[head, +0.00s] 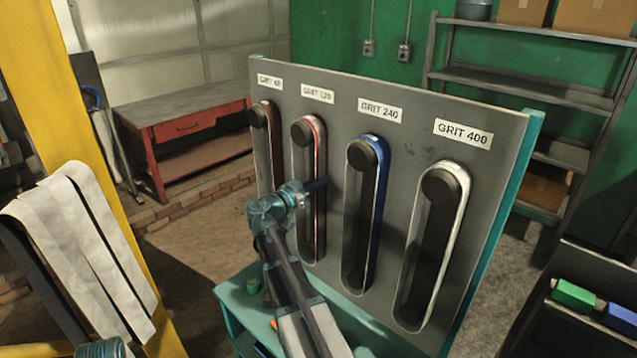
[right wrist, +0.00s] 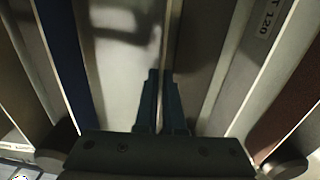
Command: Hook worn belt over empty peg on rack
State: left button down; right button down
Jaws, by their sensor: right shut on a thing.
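A grey rack board (head: 430,172) carries several dark round pegs, and a looped belt hangs below each one. The GRIT 120 belt (head: 320,240) has a red top edge, the GRIT 240 belt (head: 381,195) is blue, and the GRIT 400 belt (head: 450,235) is pale. No empty peg shows. The blue belt (right wrist: 62,60) is at left there. My left gripper is out of view.
Pale strips (head: 85,240) hang beside a yellow post (head: 60,90) at left. A red workbench (head: 190,120) stands behind, with open floor before it. A teal base (head: 240,310) is below the board. Shelves (head: 530,80) are at back right, green and blue blocks (head: 575,296) at lower right.

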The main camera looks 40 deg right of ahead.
jog(key=c, duration=0.9)
grip_release()
jog(key=shift+c, duration=0.2)
jog(key=o, duration=0.3)
jog(key=shift+a, duration=0.1)
jog(key=shift+s+a, duration=0.15)
jog(key=shift+a, duration=1.6)
jog(key=shift+s+a, duration=0.15)
jog(key=shift+a, duration=1.55)
